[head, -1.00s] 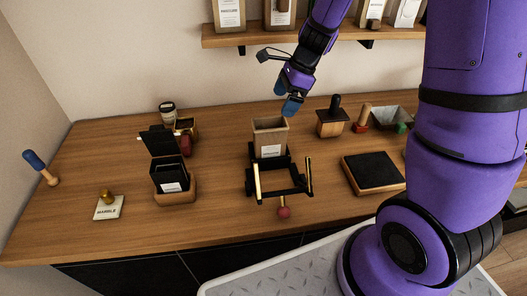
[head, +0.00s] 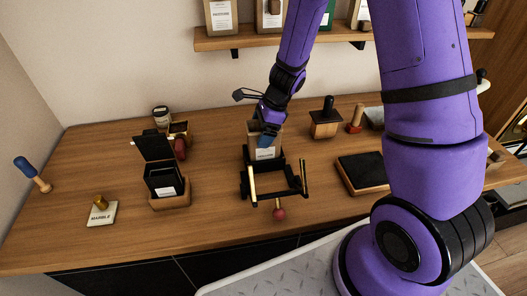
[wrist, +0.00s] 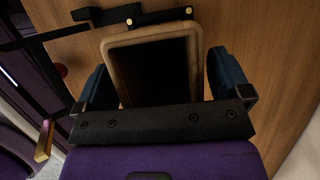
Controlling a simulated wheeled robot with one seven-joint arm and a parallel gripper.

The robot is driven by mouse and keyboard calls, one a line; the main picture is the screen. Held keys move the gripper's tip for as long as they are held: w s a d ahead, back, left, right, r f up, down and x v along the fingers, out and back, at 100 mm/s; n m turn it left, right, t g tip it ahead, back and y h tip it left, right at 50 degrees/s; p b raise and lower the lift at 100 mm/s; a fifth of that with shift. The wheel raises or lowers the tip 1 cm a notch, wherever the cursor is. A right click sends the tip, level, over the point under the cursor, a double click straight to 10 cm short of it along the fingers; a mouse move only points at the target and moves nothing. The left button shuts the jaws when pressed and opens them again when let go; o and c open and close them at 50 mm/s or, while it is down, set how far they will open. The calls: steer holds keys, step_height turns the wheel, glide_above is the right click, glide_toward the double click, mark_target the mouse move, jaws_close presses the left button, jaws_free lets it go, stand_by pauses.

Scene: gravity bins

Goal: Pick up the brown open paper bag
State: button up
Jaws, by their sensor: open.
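The brown open paper bag (head: 265,153) stands upright on the counter, with a white label on its front, at the back of a black stand with brass-coloured arms (head: 275,185). My gripper (head: 267,138) is at the bag's top, partly hiding it in the head view. In the wrist view the bag's open mouth (wrist: 112,60) faces the camera, dark inside. The blue fingers of my gripper (wrist: 160,82) are open, one on each side of the bag. Small gaps seem to show between fingers and bag; contact is hard to tell.
A black box in a wooden holder (head: 168,197) stands left. A black pad on a wooden base (head: 362,172) lies right, with wooden stampers (head: 325,120) behind it. A shelf with bags (head: 285,39) runs above. Counter between the stand and the black box is clear.

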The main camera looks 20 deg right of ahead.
steer(key=shift+f, duration=0.1)
steer(key=c, duration=1.3)
